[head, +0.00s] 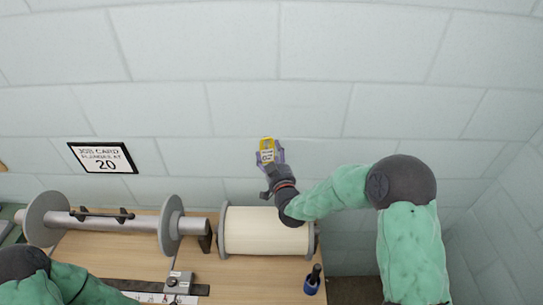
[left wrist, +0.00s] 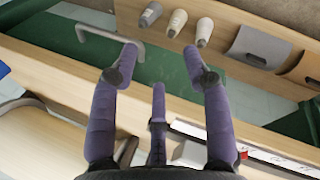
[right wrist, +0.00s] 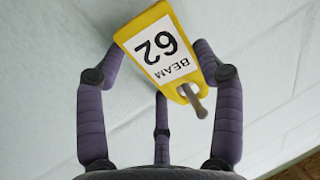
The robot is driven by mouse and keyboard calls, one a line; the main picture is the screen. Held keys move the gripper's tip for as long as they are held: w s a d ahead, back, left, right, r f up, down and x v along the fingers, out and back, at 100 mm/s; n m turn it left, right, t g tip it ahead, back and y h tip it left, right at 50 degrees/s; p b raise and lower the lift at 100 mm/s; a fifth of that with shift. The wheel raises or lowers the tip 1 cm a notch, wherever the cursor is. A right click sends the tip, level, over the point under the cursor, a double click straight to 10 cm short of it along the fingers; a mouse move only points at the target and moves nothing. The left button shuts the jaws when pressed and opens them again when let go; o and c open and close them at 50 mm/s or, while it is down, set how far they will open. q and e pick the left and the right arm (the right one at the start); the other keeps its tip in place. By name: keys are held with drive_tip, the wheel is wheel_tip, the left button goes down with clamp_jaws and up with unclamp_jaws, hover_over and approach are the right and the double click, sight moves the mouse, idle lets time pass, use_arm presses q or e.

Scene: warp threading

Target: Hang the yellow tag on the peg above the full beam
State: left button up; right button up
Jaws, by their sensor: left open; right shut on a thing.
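The yellow tag (head: 267,150) is at the wall above the full beam (head: 266,231), a cream roll between grey flanges. My right gripper (head: 271,157) is shut on the tag. In the right wrist view the tag (right wrist: 160,50) reads BEAM 62 and sits between the fingers of the right gripper (right wrist: 160,60). A short brownish peg (right wrist: 197,101) shows at the tag's hole and seems to pass through it; how deep it goes is not clear. My left gripper (left wrist: 160,60) is open and empty in the left wrist view, above the bench area.
A bare beam (head: 115,222) with two grey flanges lies left of the full beam. A job card sign (head: 103,157) reading 20 hangs on the wall. In the left wrist view, several cones (left wrist: 178,23) stand on a shelf.

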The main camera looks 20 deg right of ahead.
idle(0.3)
drive_tip(key=o, duration=1)
drive_tip(key=s, duration=0.4)
drive_tip(key=s+a, duration=0.1)
drive_tip(key=s, duration=0.3)
drive_tip(key=s+a, duration=0.1)
drive_tip(key=s, duration=0.2)
drive_tip(key=shift+s+a, duration=0.1)
drive_tip(key=shift+s, duration=0.3)
